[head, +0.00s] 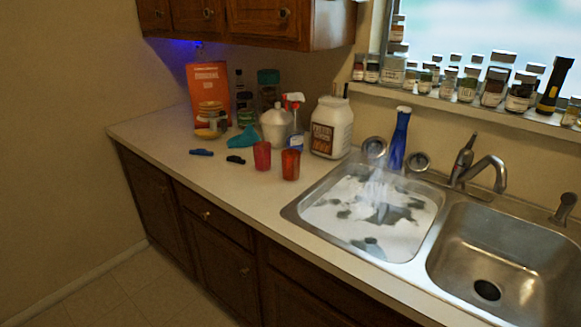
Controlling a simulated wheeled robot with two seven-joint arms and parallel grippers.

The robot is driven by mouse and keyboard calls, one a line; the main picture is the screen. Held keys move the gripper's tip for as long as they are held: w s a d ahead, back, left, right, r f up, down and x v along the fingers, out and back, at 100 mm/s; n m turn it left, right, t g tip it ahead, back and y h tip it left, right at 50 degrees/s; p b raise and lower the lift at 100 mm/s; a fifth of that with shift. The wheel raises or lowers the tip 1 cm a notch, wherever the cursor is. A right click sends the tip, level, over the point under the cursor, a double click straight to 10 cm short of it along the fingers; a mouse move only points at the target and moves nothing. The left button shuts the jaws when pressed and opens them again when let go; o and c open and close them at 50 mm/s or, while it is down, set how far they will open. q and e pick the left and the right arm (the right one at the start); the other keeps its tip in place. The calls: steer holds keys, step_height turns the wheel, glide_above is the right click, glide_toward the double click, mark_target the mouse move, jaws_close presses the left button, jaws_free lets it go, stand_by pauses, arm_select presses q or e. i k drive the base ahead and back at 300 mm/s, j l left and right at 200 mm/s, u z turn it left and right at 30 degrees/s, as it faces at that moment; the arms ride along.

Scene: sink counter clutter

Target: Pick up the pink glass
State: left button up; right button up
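Two small tumblers stand upright side by side on the counter, left of the sink. The left one, the pink glass (262,156), looks pinkish red. The other, an orange-red glass (290,165), stands just right of it and a little nearer the sink. I cannot tell whether the two touch. Neither of my grippers is in view.
Dark small items (236,160) lie to the left. The foamy sink basin (375,215) is at right. The counter's front strip (235,190) is clear.

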mark_target(261, 150)
steer(key=i+j, duration=0.2)
steer(key=i, duration=0.15)
steer(key=i+j+z, duration=0.35)
steer(key=z, duration=0.15)
steer(key=i+j+z, duration=0.45)
steer(key=z, duration=0.65)
steer(key=j, duration=0.1)
